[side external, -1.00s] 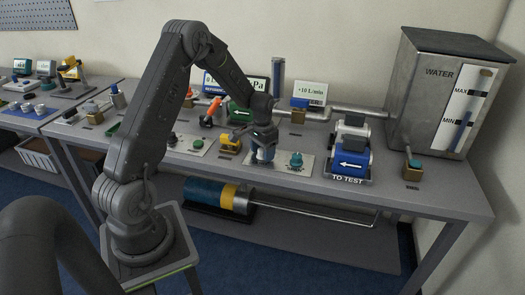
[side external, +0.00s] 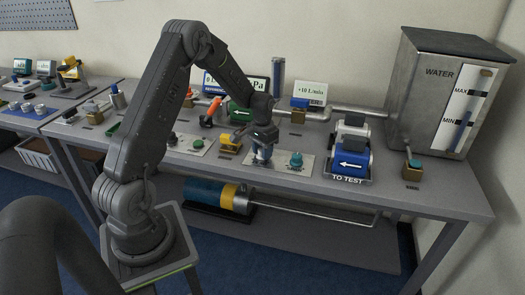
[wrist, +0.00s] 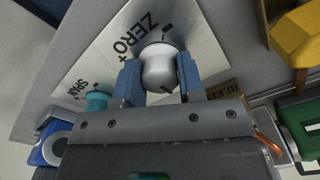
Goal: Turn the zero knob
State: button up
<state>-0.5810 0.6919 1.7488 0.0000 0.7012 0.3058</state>
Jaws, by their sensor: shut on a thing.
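The zero knob (wrist: 158,66) is pale grey and round, with a dark pointer mark, and sits on a white plate (wrist: 205,50) lettered "ZERO" and "SPAN". My gripper (wrist: 159,75) has its two blue fingers on either side of the knob, shut on it. In the side view my gripper (side external: 261,158) points down at the plate and mostly hides the knob. The teal span knob (side external: 295,160) stands to the right on the same plate; it also shows in the wrist view (wrist: 97,101), left of the fingers.
A yellow fitting (side external: 230,142) stands close to the left of my gripper. A blue block with a white arrow (side external: 352,162), marked "TO TEST", stands to the right. The grey water tank (side external: 440,90) is at the far right. Bare table (side external: 430,200) lies at the front right.

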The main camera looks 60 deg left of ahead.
jog(key=n, duration=0.6)
jog(key=shift+n, duration=0.4)
jog(key=n, duration=0.5)
jog(key=shift+n, duration=0.4)
jog(key=o, duration=0.9)
notch_tip(320, 180, up, 14)
jog(key=shift+f, duration=0.1)
